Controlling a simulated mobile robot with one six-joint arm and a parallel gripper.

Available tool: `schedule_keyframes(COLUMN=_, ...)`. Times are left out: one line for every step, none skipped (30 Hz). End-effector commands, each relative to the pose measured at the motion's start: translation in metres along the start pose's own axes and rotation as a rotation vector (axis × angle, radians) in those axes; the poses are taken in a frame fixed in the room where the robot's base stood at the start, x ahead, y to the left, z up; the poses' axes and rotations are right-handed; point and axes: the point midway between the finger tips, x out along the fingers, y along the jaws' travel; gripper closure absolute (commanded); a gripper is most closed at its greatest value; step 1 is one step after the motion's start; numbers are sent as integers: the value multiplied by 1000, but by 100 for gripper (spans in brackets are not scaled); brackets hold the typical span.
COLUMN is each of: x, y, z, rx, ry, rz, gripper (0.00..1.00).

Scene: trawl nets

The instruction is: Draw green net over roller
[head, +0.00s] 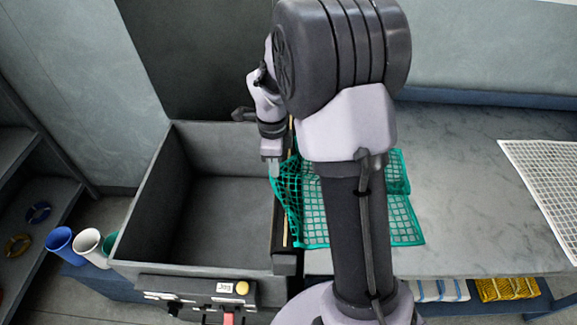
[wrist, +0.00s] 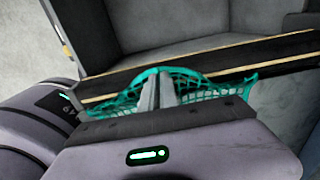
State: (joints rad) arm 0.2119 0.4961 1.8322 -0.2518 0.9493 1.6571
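The green net (head: 406,222) lies partly on the grey table. Its left part is lifted and drawn over the roller (head: 284,262), a dark bar with a tan stripe along the right side of the grey bin (head: 140,222). My gripper (head: 273,170) is at the bin's side of the roller, with its fingers close together on the net's edge. In the wrist view the net (wrist: 208,82) bunches up around the fingers (wrist: 156,92), with the roller (wrist: 215,58) just beyond. My arm hides the middle of the net in the head view.
A control panel (head: 195,290) with a yellow button (head: 242,287) and a red part is on the bin's front. A white net (head: 548,175) lies at the table's right. Cups (head: 90,247) stand left of the bin. The bin looks empty.

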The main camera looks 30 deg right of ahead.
Motion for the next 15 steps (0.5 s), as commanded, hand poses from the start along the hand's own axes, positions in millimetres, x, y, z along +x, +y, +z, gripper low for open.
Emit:
schedule_keyframes(x=0, y=0, z=5, rx=-1, ry=0, rz=0, gripper=100)
schedule_keyframes(x=0, y=0, z=9, rx=-1, ry=0, rz=0, gripper=100)
schedule_keyframes(x=0, y=0, z=17, rx=-3, ry=0, rz=0, gripper=100)
schedule_keyframes(x=0, y=-1, z=23, rx=-4, ry=-1, rz=-1, gripper=100)
schedule_keyframes(x=0, y=-1, z=29, rx=-3, ry=-1, rz=-1, gripper=100)
schedule_keyframes(x=0, y=-1, z=37, rx=-4, ry=0, rz=0, gripper=100)
schedule_keyframes(x=0, y=-1, z=43, rx=-3, ry=0, rz=0, gripper=100)
schedule_keyframes(x=0, y=-1, z=49, rx=-2, ry=-1, rz=0, gripper=100)
schedule_keyframes(x=0, y=-1, z=57, rx=-3, ry=-1, rz=0, gripper=100)
schedule_keyframes(x=-1, y=-2, z=62, rx=-2, ry=-1, rz=-1, gripper=100)
schedule_keyframes(x=0, y=-2, z=67, rx=-2, ry=-1, rz=0, gripper=100)
schedule_keyframes(x=0, y=-2, z=73, rx=-2, ry=-1, rz=0, gripper=100)
schedule_keyframes(x=0, y=-2, z=76, rx=-1, ry=-1, rz=0, gripper=100)
schedule_keyframes(x=-1, y=-2, z=78, rx=-1, ry=-1, rz=0, gripper=100)
schedule_keyframes(x=0, y=-2, z=80, rx=0, ry=0, rz=0, gripper=100)
